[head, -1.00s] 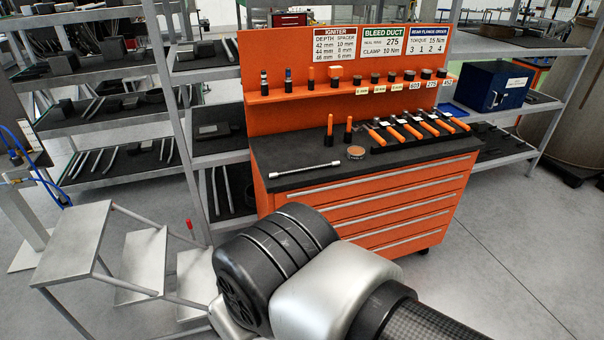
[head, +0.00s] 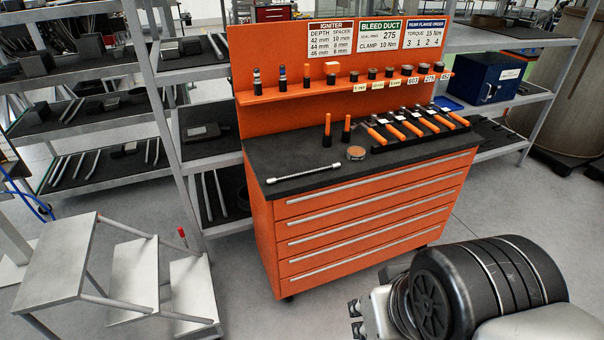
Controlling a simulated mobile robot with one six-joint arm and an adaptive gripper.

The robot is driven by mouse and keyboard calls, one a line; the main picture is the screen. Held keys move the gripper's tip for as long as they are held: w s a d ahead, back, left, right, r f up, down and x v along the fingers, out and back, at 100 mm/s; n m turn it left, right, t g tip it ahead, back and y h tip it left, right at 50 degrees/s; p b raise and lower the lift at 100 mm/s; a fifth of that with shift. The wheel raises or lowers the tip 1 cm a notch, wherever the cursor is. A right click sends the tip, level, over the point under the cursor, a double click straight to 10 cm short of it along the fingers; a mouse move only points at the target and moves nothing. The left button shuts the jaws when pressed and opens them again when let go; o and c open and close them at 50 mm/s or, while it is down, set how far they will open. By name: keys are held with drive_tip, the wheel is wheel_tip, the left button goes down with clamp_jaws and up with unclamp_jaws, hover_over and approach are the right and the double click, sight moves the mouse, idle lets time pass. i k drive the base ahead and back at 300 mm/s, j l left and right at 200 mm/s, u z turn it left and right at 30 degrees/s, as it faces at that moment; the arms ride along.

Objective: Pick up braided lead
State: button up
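A thin silver lead with a bright fitting at each end (head: 303,173), which looks like the braided lead, lies straight on the black top of the orange tool cart (head: 375,215), near its front left edge. Nothing touches it. My arm is at the lower right, in front of the cart and well apart from the lead. Small grey parts at the arm's left end (head: 357,317) may be my gripper. Its fingers cannot be made out, and much is hidden behind the black joint.
Right of the lead are a round tin (head: 356,153), two orange-handled tools (head: 327,130) and a rack of orange-handled tools (head: 412,135). The cart's back panel holds a shelf of small parts. Metal steps (head: 65,262) stand at left. Floor between steps and cart is clear.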

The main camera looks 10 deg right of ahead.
sight(269, 181)
drive_tip(key=z, duration=5.3)
drive_tip(key=i+l+u, duration=0.1)
drive_tip(key=u, duration=5.15)
drive_tip(key=i+j+z, duration=0.15)
drive_tip(key=i, duration=0.2)
drive_tip(key=i+z, duration=0.1)
drive_tip(key=i, duration=0.25)
drive_tip(key=j, duration=0.05)
